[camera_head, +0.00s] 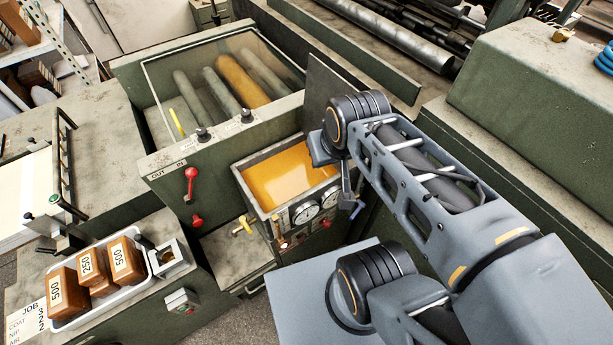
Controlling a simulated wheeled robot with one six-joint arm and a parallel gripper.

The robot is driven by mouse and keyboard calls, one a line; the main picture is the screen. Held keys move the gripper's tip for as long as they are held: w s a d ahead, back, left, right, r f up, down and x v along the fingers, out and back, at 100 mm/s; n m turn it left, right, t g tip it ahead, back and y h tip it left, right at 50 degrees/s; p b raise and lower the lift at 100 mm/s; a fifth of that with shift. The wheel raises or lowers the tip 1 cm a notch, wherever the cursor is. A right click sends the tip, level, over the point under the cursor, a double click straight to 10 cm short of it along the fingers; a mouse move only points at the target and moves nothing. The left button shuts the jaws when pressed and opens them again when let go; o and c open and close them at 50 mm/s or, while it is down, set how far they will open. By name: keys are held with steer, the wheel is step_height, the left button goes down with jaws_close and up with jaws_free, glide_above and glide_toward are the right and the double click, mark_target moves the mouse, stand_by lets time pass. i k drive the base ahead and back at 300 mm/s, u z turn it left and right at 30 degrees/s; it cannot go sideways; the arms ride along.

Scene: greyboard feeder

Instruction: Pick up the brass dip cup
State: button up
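I cannot single out the brass dip cup with certainty. A small brass-coloured piece (563,34) sits on top of the green housing at the upper right; it is too small to identify. A copper-coloured piece (281,241) shows at the front of the amber-filled tank (240,178), left of the gauges, and a yellow tap-like fitting (243,226) is beside it. My gripper (352,207) points down at the tank's right end, apart from these pieces. Its fingers are small and partly hidden by the wrist, so their opening is unclear. I see nothing held in it.
A white tray (97,310) with several numbered brown blocks stands at the lower left. Red levers (191,183) stick out from the machine front. A clear-covered roller box (150,75) is behind the tank. A dark upright plate (322,92) stands close behind my wrist.

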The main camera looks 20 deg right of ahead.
mark_target(167, 257)
steer(key=u, duration=3.55)
steer(key=i, duration=1.25)
steer(key=z, duration=2.65)
